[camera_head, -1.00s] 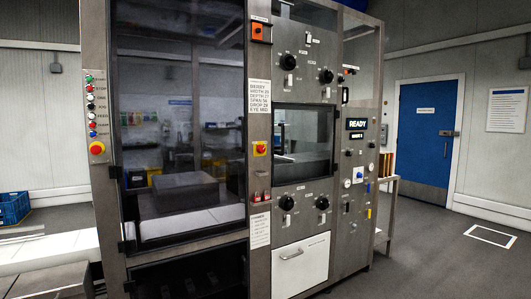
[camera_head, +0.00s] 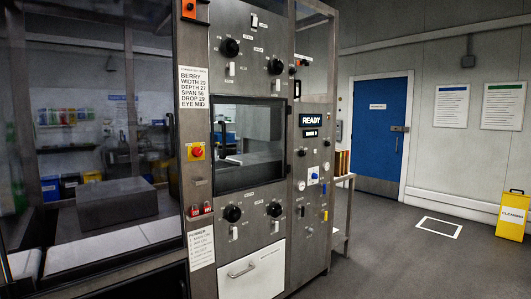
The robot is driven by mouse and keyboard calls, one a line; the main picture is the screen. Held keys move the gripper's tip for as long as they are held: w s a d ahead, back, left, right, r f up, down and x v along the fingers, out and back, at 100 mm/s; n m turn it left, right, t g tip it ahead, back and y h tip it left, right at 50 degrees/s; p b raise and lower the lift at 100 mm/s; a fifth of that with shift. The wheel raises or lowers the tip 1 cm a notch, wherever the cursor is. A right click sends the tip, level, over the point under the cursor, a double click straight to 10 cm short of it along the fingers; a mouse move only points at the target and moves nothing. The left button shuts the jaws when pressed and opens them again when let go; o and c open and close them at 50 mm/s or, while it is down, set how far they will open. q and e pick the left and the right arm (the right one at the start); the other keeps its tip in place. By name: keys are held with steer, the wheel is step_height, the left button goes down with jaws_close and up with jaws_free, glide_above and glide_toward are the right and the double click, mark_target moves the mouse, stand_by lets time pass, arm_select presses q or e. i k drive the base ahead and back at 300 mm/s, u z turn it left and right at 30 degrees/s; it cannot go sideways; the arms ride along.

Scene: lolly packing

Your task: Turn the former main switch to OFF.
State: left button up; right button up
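An orange switch box (camera_head: 188,9) is higher on the same post, cut by the top edge. Neither of my grippers is in view.
The machine's panel has several black knobs (camera_head: 232,214), a dark window (camera_head: 248,145), a READY display (camera_head: 313,119) and a white drawer (camera_head: 252,272). A blue door (camera_head: 381,136) and yellow CLEANING box (camera_head: 513,216) stand right. The floor (camera_head: 395,265) at right is mostly clear.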

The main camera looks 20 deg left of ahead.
mark_target(197, 152)
steer(key=z, duration=0.45)
steer(key=i, duration=2.5)
steer(key=u, duration=1.45)
steer(key=i, duration=0.65)
steer(key=u, duration=0.5)
